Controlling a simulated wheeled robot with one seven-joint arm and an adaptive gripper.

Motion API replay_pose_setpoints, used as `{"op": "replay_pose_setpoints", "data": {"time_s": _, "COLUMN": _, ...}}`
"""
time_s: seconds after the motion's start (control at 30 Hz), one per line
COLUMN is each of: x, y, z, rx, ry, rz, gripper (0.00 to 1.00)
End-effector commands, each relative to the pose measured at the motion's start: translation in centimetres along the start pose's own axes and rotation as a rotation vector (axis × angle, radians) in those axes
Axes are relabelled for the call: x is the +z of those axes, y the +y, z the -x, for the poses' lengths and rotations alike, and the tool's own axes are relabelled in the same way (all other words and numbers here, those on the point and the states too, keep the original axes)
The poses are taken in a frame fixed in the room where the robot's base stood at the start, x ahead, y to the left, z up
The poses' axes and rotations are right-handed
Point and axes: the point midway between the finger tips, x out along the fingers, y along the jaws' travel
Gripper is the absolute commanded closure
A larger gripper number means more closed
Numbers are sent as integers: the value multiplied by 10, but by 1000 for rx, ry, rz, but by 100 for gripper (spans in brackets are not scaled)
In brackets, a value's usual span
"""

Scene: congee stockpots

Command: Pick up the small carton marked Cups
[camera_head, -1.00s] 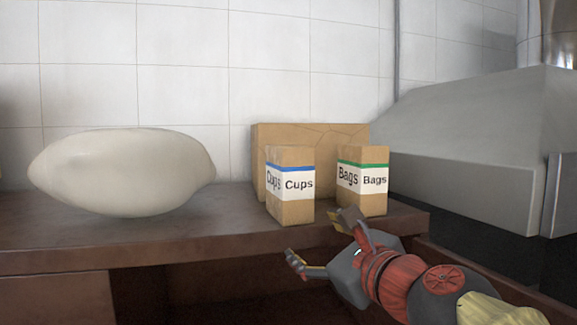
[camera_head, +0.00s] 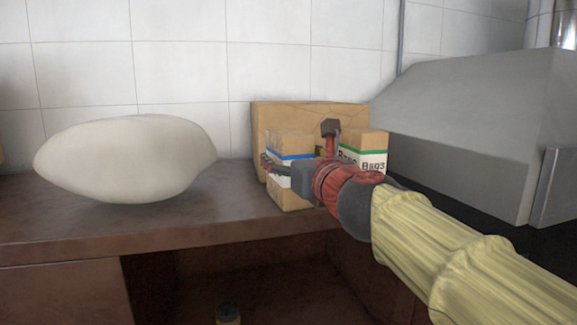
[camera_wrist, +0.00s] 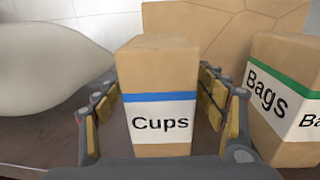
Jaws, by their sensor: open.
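The small Cups carton (camera_wrist: 160,92) is brown with a blue stripe and a white label, standing upright on the counter. In the head view the Cups carton (camera_head: 290,146) is partly hidden behind my gripper (camera_head: 298,148). In the wrist view my gripper (camera_wrist: 158,112) is open, with one finger on the left and one on the right of the Cups carton. Small gaps show between the fingers and its sides. The Bags carton (camera_wrist: 291,100), with a green stripe, stands just right of my right finger.
A larger brown box (camera_head: 262,115) stands behind both cartons. A pale, plump sack (camera_head: 125,160) lies on the left of the dark counter (camera_head: 100,228). A grey metal hood-like block (camera_head: 480,130) is at the right. A white tiled wall (camera_head: 180,60) closes the back.

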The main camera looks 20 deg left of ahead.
Motion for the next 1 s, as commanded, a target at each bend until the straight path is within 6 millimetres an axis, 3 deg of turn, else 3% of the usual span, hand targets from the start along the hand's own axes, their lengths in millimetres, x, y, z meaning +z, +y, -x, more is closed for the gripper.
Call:
{"op": "replay_pose_setpoints", "data": {"time_s": 0.13, "x": -1, "y": 0, "z": -15, "rx": 1, "ry": 2, "rz": 0, "gripper": 29}}
{"op": "replay_pose_setpoints", "data": {"time_s": 0.4, "x": -1, "y": 0, "z": -16, "rx": 1, "ry": 1, "rz": 1, "gripper": 29}}
{"op": "replay_pose_setpoints", "data": {"time_s": 1.0, "x": -1, "y": 0, "z": -16, "rx": 1, "ry": 1, "rz": 1, "gripper": 63}}
